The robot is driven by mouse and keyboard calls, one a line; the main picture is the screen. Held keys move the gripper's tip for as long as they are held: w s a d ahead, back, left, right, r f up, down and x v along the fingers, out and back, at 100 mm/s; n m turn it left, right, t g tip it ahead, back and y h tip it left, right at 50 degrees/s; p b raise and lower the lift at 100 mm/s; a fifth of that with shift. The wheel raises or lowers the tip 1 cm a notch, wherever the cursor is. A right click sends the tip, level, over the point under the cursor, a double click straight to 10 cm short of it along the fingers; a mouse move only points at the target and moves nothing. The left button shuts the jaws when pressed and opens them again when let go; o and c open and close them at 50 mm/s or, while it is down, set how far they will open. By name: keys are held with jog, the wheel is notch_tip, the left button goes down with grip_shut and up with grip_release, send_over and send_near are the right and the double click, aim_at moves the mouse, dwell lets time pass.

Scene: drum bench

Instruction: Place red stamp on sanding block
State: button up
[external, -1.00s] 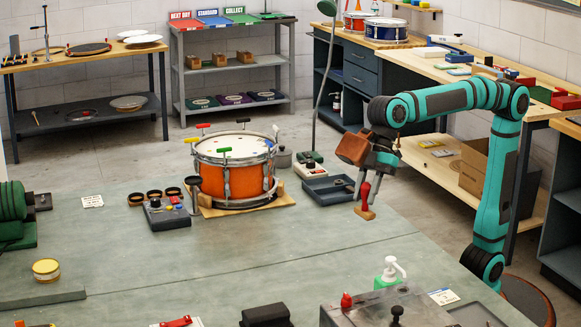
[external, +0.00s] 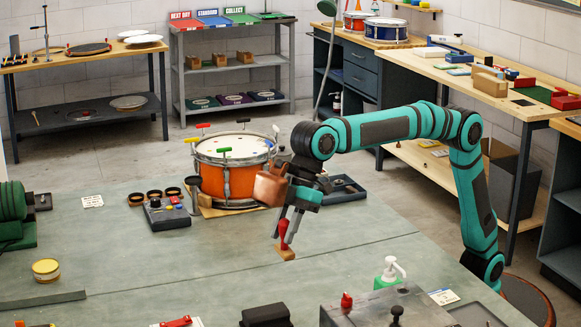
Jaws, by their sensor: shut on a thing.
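The red stamp (external: 283,236) has a red handle and a light wooden base. My gripper (external: 289,222) is shut on its handle and holds it upright over the green-grey bench, in front of the orange drum. The stamp's base appears to be above the bench top, but the exact gap is hard to tell. I cannot tell for sure which thing is the sanding block. A dark block (external: 265,315) lies at the front edge of the picture, and a tan block (external: 489,82) stands on the right bench.
The orange drum (external: 225,182) stands behind my gripper, with a control box (external: 166,213) to its left. The bench middle (external: 190,262) is clear.

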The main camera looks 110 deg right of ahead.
jog(key=w+a+f, duration=0.2)
jog(key=w, duration=0.4)
send_over(266, 310)
jog(key=shift+d+f, duration=0.1)
jog(key=shift+f, duration=5)
jog(key=shift+f, duration=0.1)
jog(key=o, duration=1)
jog(key=v, duration=1.2)
jog(key=shift+s, duration=0.1)
